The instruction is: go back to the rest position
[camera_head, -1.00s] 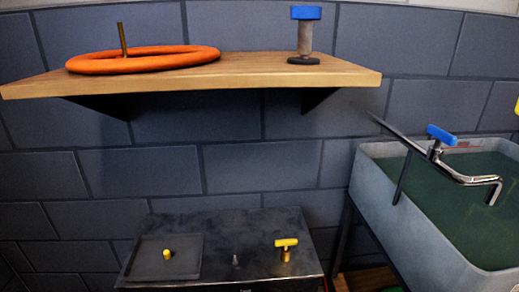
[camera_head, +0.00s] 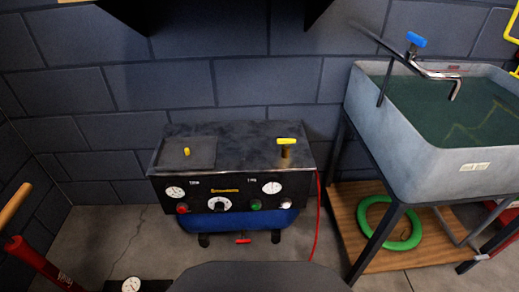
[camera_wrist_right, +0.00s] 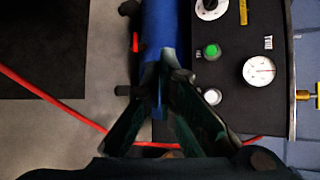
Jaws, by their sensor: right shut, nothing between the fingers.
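My right gripper (camera_wrist_right: 166,88) shows in the right wrist view with its two dark fingers converging, shut and empty. It is in front of the compressor bench (camera_head: 240,192), whose blue tank (camera_wrist_right: 158,35) and control panel with a green button (camera_wrist_right: 212,51) lie beyond the fingers. Neither gripper shows in the head view. My left gripper is not in view.
A grey sink tank (camera_head: 425,170) stands at right on a frame, with a green ring (camera_head: 362,228) on its lower wooden shelf. A red hose (camera_head: 318,215) hangs at the bench's right end. A red pump (camera_head: 42,264) stands at lower left. Floor (camera_head: 125,235) is open left of the bench.

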